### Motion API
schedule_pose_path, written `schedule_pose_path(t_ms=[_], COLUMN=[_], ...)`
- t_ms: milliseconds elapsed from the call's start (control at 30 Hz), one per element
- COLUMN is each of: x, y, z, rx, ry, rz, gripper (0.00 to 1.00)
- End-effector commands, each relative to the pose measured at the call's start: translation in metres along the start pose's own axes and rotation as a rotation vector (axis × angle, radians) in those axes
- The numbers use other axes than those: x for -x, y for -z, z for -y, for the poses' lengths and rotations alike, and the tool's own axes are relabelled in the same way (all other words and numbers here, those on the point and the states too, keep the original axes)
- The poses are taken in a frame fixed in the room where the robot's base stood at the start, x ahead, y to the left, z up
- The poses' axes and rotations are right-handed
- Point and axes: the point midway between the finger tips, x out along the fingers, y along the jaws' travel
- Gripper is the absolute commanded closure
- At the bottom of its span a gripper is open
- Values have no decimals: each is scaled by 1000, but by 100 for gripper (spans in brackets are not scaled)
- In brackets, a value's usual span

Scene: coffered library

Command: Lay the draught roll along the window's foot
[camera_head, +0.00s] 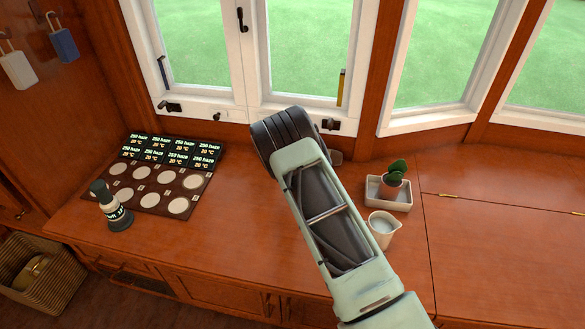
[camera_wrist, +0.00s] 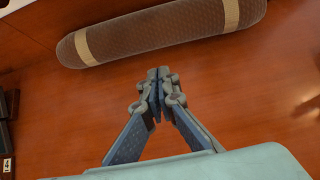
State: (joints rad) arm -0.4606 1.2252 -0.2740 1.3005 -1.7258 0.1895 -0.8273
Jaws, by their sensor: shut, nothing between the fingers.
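The draught roll (camera_wrist: 165,28) is a brown textured cylinder with a tan band near each end. In the wrist view it lies on the wooden counter across the top, slightly slanted, with its right end near the upper edge. A white strip shows beyond its left end, with bare wood between. My gripper (camera_wrist: 158,84) is shut and empty, its tips apart from the roll in the picture, on its near side. In the head view the window (camera_head: 249,107) stands behind the counter; my arm hides the gripper and most or all of the roll.
The counter's right part (camera_head: 490,240) is clear.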

Motion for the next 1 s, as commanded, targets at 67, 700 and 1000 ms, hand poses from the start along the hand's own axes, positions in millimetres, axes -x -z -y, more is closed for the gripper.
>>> schedule_pose_path(t_ms=[67, 700, 1000], x=[12, 81, 102], y=[2, 2, -26], z=[0, 0, 14], rx=[0, 0, -159], ry=[-1, 0, 47], rz=[-3, -3, 39], gripper=[100, 100, 100])
